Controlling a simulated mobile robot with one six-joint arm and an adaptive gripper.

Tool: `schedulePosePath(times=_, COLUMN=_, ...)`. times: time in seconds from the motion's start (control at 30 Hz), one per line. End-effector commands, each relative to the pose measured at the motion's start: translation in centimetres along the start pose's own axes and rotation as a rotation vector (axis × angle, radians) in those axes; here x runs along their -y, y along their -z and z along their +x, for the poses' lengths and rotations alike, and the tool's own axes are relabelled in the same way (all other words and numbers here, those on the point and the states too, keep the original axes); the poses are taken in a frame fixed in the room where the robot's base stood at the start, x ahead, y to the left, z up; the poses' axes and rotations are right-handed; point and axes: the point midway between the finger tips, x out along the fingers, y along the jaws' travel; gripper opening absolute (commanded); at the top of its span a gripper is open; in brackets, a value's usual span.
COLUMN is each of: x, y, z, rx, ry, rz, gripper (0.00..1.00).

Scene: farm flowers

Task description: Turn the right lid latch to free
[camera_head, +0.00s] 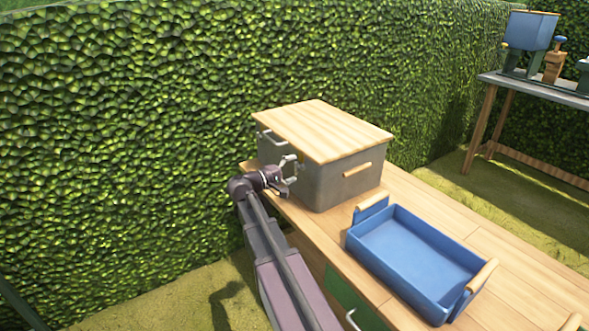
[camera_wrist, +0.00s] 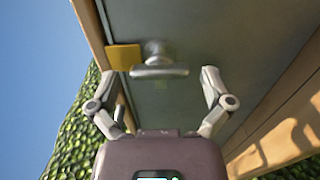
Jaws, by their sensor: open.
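The grey box (camera_head: 325,183) with a light wooden lid (camera_head: 322,130) stands on the wooden bench. In the wrist view, the right lid latch (camera_wrist: 158,71) is a metal crossbar on a round post, on the grey box face. The bar lies nearly level across the picture, with a yellow block (camera_wrist: 123,57) beside the post at its left. My gripper (camera_head: 290,174) is open at the box's front face. In the wrist view, its fingertips (camera_wrist: 159,76) stand wide on either side of the latch bar, with gaps visible. In the head view my gripper largely hides the latch.
A metal handle (camera_head: 270,138) is on the same box face, farther left. A wooden grip (camera_head: 357,169) is on the box's right side. An empty blue tray (camera_head: 406,249) lies on the bench (camera_head: 460,221) to the right. A hedge (camera_head: 180,120) stands behind.

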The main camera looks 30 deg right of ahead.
Motion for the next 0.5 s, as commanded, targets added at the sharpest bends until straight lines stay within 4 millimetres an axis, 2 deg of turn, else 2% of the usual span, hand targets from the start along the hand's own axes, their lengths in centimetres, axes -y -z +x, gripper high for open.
schedulePosePath(times=0.17, x=0.0, y=0.0, z=-1.5, rx=-0.002, ry=0.000, rz=0.000, gripper=1.00)
schedulePosePath(times=0.5, x=0.0, y=0.0, z=-6.2, rx=-0.002, ry=0.000, rz=0.000, gripper=1.00)
